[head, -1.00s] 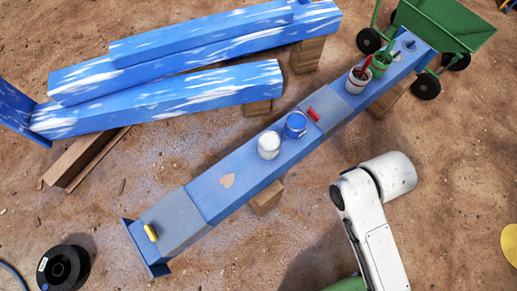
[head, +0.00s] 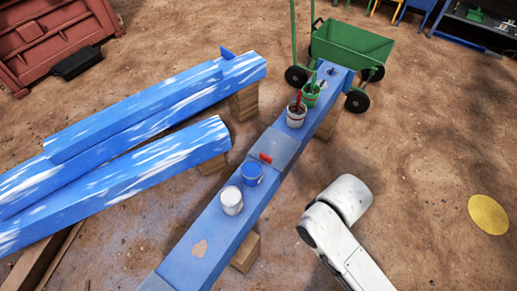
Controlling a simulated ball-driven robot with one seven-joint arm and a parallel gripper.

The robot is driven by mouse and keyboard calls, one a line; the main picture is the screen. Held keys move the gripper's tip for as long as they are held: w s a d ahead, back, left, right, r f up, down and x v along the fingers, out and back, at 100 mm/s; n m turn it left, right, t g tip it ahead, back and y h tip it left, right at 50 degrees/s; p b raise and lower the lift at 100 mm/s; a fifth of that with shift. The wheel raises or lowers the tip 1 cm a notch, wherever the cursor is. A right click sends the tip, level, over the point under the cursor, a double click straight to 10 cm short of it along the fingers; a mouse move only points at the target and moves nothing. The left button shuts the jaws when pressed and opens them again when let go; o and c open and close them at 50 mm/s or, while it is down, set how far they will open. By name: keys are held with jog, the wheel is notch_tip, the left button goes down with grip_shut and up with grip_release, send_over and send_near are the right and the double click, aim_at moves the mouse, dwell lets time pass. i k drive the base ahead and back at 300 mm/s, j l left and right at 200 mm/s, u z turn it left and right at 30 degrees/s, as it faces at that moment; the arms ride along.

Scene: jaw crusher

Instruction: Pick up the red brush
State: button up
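A red upright handle (head: 299,99), which looks like the red brush, stands in a white pot (head: 296,118) on the long blue beam; its lower end is hidden in the pot. A small red object (head: 265,157) lies on a grey patch of the same beam; it is too small to tell what it is. My white arm shows at the lower right, apart from the beam. My gripper is not in view.
A blue can (head: 252,175), a white can (head: 231,201) and a green pot (head: 312,95) stand on the blue beam (head: 208,230). A green cart (head: 350,45) stands beyond its far end. White-streaked blue beams (head: 150,165) lie left. Sandy ground right of the beam is mostly open.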

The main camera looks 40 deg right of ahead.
aim_at(296, 111)
jog(key=i+l+z, duration=0.15)
jog(key=i+l, duration=0.85)
